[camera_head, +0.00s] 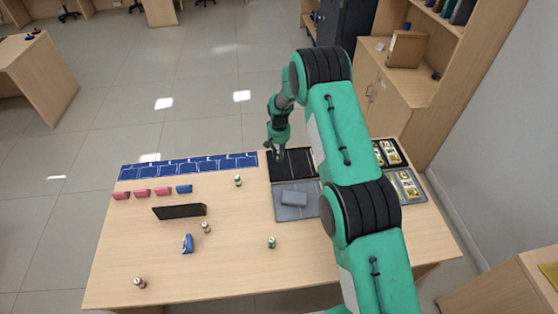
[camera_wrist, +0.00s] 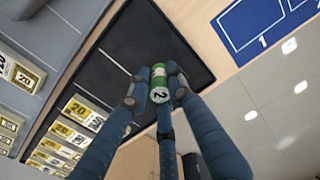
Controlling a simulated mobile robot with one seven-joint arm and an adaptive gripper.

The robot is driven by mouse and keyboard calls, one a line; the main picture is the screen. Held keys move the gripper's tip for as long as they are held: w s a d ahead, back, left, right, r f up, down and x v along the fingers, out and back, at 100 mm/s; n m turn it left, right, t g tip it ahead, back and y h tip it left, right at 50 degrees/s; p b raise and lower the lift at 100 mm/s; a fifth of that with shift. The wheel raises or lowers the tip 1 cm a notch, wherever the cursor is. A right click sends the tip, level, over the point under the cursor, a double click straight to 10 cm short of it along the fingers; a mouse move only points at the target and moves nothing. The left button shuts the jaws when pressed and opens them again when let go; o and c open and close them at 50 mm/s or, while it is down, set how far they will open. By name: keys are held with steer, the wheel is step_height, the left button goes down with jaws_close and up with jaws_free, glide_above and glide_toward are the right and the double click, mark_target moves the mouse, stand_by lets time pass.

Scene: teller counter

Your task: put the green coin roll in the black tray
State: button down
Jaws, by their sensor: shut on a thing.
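My gripper (camera_wrist: 158,92) is shut on a green coin roll (camera_wrist: 159,76) with a pale end marked 2. In the wrist view the roll is between the fingers, in front of the black tray (camera_wrist: 118,42). In the head view my gripper (camera_head: 278,153) is at the left part of the black tray (camera_head: 298,158), near the back edge of the counter. The held roll is hard to make out there. I cannot tell whether the roll touches the tray floor.
A grey tray (camera_head: 283,213) with a grey block (camera_head: 293,198) adjoins the black tray in front. Trays of banknotes (camera_head: 405,187) lie right. Two other green rolls (camera_head: 238,181) (camera_head: 271,242), brown rolls (camera_head: 206,227), a dark stand (camera_head: 180,211) and a blue mat (camera_head: 190,167) are left.

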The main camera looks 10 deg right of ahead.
mark_target(279, 152)
stand_by(0.3)
steer(key=shift+f, duration=1.75)
steer(key=shift+f, duration=0.15)
steer(key=c, duration=1.6)
jaws_free()
steer(key=shift+r, duration=6.15)
